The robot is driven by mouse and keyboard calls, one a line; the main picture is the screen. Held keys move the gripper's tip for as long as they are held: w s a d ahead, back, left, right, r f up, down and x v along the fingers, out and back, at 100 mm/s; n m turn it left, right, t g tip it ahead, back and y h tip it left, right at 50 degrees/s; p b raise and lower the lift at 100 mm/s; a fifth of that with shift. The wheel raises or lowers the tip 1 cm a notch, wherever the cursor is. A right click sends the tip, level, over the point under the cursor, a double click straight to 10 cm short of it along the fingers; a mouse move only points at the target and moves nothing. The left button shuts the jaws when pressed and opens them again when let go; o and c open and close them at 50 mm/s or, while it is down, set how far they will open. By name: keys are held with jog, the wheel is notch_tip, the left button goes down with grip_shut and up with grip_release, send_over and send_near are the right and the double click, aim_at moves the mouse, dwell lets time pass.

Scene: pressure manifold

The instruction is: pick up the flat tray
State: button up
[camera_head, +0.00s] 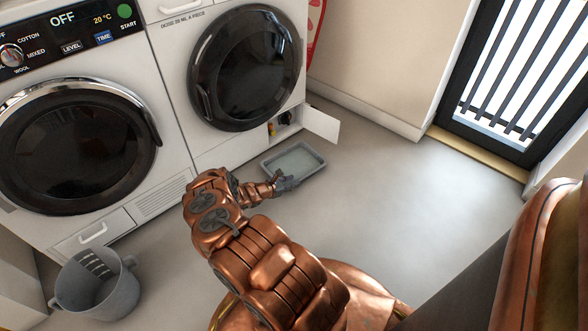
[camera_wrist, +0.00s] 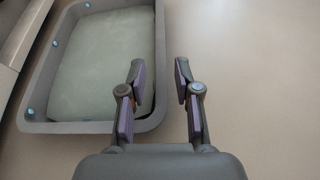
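The flat tray (camera_head: 284,172) is a shallow grey tray on the floor in front of the right-hand machine. Its inside shows a pale, greyish-green flat surface, possibly liquid. In the wrist view the tray rim (camera_wrist: 95,127) fills the upper left. My gripper (camera_wrist: 159,72) is open, with its left finger over the tray's right part and its right finger beyond the outer right edge. The tray's right rim runs between the fingers. In the head view my gripper (camera_head: 285,184) is at the tray's near edge. I cannot tell whether either finger touches the rim.
A small hatch door (camera_head: 321,123) stands open at the base of the right machine (camera_head: 183,75), just behind the tray. The left machine (camera_head: 125,222) stands beside it. A grey bucket (camera_head: 112,294) is on the floor at lower left. Floor to the right (camera_head: 420,205) is clear.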

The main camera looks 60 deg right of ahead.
aim_at(298, 180)
jog(key=b+x, duration=0.2)
jog(key=x, duration=0.1)
jog(key=b+x, duration=0.1)
jog(key=shift+w+d+f, duration=0.15)
jog(key=shift+d+f, duration=0.1)
jog(key=shift+f, duration=0.25)
jog(key=shift+d+b, duration=0.3)
jog(key=shift+d, duration=0.1)
grip_shut()
